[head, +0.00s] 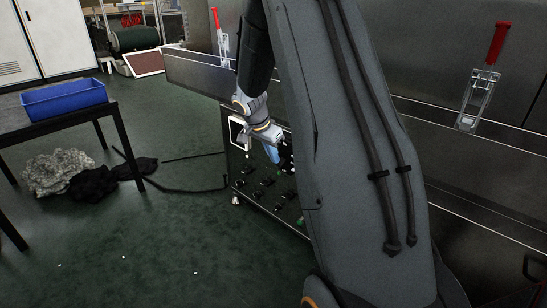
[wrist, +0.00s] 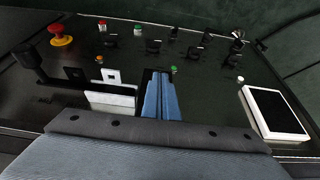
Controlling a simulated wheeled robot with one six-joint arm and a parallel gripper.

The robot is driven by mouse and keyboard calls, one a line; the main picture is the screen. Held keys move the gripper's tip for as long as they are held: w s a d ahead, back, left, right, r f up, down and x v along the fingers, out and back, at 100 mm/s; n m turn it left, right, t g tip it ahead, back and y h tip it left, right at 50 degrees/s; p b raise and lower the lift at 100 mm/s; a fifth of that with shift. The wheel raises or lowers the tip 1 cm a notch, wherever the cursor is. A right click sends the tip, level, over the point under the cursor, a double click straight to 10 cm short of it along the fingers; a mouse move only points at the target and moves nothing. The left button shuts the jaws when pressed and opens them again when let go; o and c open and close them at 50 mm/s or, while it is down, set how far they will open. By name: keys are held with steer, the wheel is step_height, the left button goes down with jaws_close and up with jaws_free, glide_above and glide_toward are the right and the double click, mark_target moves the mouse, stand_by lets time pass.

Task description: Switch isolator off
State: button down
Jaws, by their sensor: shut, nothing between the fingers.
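The control panel fills the wrist view (wrist: 215,75) and shows partly behind my arm in the head view. A large black handle (wrist: 28,62) sits at its left edge, beside pale square plates (wrist: 110,76). This handle looks like the isolator, but its marking and setting cannot be read. My gripper (wrist: 161,78) is shut and empty, its blue fingers together over the panel's middle, to the right of the handle and apart from it. In the head view my gripper (head: 272,152) points down at the panel. Whether the fingertips touch the panel cannot be told.
The panel also carries a red emergency stop (wrist: 61,38), several black knobs (wrist: 153,46), coloured buttons and a white-framed screen (wrist: 273,112). A blue bin (head: 65,98) stands on a table at left. Red-handled clamps (head: 482,85) are on the dryer wall. Open green floor lies left.

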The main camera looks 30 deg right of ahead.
steer(key=shift+w+d+r, duration=0.1)
steer(key=shift+d+r, duration=0.2)
steer(key=shift+d, duration=0.25)
steer(key=s+a+r, duration=0.2)
steer(key=a, duration=0.7)
steer(key=shift+s+a+r, duration=0.2)
steer(key=shift+r, duration=0.1)
